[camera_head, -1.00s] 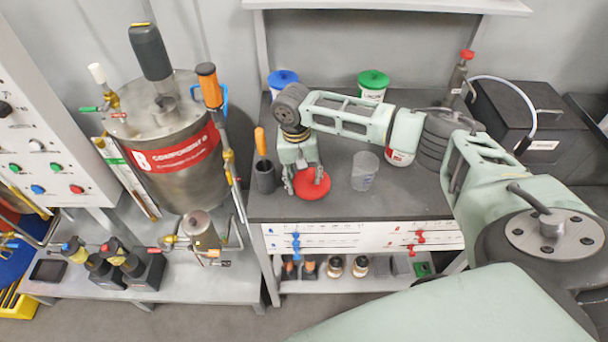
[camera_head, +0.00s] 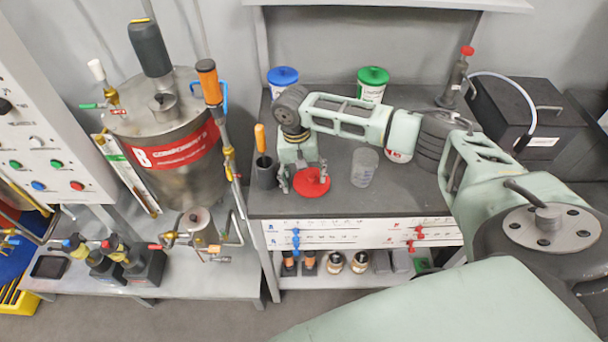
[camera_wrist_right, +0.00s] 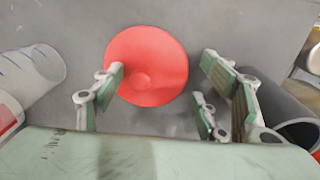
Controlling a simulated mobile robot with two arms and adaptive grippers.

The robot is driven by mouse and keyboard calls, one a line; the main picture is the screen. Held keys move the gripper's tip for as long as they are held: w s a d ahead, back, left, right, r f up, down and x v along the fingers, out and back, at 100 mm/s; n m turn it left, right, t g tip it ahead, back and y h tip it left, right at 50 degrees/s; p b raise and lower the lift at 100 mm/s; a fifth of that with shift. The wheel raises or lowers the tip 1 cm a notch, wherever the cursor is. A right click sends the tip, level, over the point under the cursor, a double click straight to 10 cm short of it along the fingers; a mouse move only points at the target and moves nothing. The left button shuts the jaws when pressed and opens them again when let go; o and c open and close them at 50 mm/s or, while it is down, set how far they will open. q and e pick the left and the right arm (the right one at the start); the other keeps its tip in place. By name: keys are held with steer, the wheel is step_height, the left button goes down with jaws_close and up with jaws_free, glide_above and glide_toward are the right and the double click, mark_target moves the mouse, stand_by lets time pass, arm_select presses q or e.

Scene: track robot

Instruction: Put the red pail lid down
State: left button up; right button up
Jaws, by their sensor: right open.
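The red pail lid (camera_head: 312,185) lies flat on the dark grey bench top, near its front edge. In the right wrist view the red lid (camera_wrist_right: 146,66) shows as a disc with a round knob in its middle. My right gripper (camera_head: 304,181) is just above the lid. In the right wrist view my right gripper (camera_wrist_right: 160,95) has its fingers spread wide apart, with nothing held between them. The knob lies between the fingers, nearer the left one. My left gripper is not in view.
A dark cup with an orange-handled tool (camera_head: 264,172) stands left of the lid, and a clear beaker (camera_head: 364,167) stands to the right. Blue-lidded (camera_head: 283,80) and green-lidded (camera_head: 372,84) pails stand behind. A large steel tank (camera_head: 180,140) is at the left.

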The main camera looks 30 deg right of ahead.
mark_target(299, 182)
steer(key=shift+r, duration=0.1)
step_height(299, 182, up, 13)
steer(key=a+b, duration=0.1)
steer(key=b, duration=0.1)
steer(key=shift+w+b, duration=0.35)
stand_by(0.4)
